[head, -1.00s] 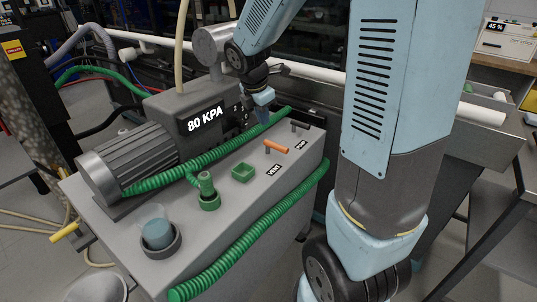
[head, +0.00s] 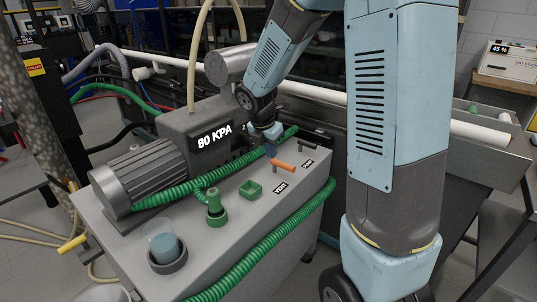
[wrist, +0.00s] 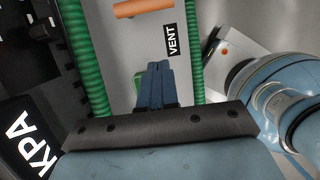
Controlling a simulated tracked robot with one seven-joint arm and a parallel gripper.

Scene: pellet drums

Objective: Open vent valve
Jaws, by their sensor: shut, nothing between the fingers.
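The vent valve has an orange handle (head: 284,165) on a short stem, beside a VENT label (head: 280,187) on top of the grey pump cabinet. In the wrist view the orange handle (wrist: 140,9) lies crosswise at the top edge, with the VENT label (wrist: 172,39) below and right. My gripper (head: 270,149) is shut and empty, just behind and left of the handle's left end in the head view. In the wrist view its blue fingers (wrist: 158,72) point toward the handle, with a gap in the picture. I cannot tell whether they touch anything.
A second valve with a dark handle (head: 308,145) stands behind the orange one. A green square socket (head: 251,189), green plug (head: 215,208) and cup holder (head: 167,256) are on the cabinet. Green hoses (head: 262,245) run along it. The pump display (head: 214,141) reads 80 KPA.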

